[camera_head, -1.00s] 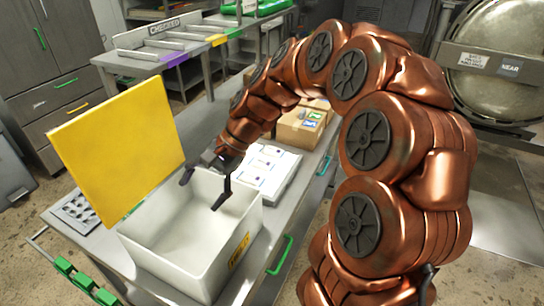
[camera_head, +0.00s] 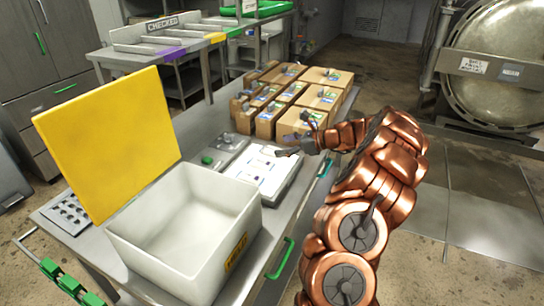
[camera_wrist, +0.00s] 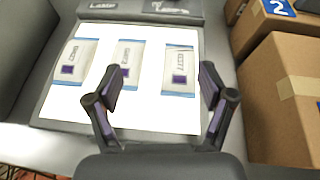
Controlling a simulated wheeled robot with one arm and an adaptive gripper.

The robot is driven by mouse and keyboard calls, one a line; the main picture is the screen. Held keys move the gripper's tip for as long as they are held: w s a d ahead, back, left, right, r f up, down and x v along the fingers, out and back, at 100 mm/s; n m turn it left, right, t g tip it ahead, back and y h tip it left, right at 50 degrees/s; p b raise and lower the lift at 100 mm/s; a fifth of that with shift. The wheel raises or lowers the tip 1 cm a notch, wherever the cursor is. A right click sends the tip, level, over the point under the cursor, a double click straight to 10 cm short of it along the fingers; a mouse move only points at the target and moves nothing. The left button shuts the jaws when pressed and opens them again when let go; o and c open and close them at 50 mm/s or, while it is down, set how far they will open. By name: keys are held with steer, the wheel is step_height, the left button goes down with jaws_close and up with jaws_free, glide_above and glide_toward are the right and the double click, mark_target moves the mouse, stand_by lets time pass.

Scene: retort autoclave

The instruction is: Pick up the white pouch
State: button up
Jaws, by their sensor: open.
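Three white pouches with blue bands and dark purple squares lie flat in a row on a bright white panel (camera_wrist: 62,105) in the wrist view: a left pouch (camera_wrist: 84,58), a middle pouch (camera_wrist: 130,52) and a right pouch (camera_wrist: 180,60). I cannot tell which one the task means. The panel also shows in the head view (camera_head: 252,178), with the pouches small on it. My gripper (camera_wrist: 160,84) is open and empty, above the near right part of the panel. Its left finger overlaps the middle pouch's lower edge in the picture. My gripper shows in the head view (camera_head: 296,146).
An empty white bin (camera_head: 150,262) with an open yellow lid (camera_head: 108,140) stands left of the panel. Several cardboard boxes (camera_head: 325,78) stand behind it; a box (camera_wrist: 285,100) is close on my gripper's right. A round metal door (camera_head: 498,75) is at far right.

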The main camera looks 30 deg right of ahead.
mark_target(272, 152)
steer(key=shift+m+t+h, duration=0.4)
steer(key=shift+m, duration=0.5)
steer(key=d, duration=0.1)
steer(key=d+f, duration=0.2)
steer(key=d, duration=0.1)
steer(key=shift+s+f, duration=0.1)
steer(key=shift+s, duration=0.1)
steer(key=shift+x, duration=1.1)
steer(key=w+a+p, duration=0.1)
steer(key=w+a+f+p, duration=0.1)
steer(key=shift+w+a+f, duration=0.15)
steer(key=shift+w+a, duration=0.2)
steer(key=shift+a, duration=0.05)
steer(key=shift+w+a+f, duration=0.2)
steer(key=shift+w+f, duration=0.05)
steer(key=shift+w, duration=0.35)
steer(key=c, duration=1.2)
steer(key=shift+c, duration=0.2)
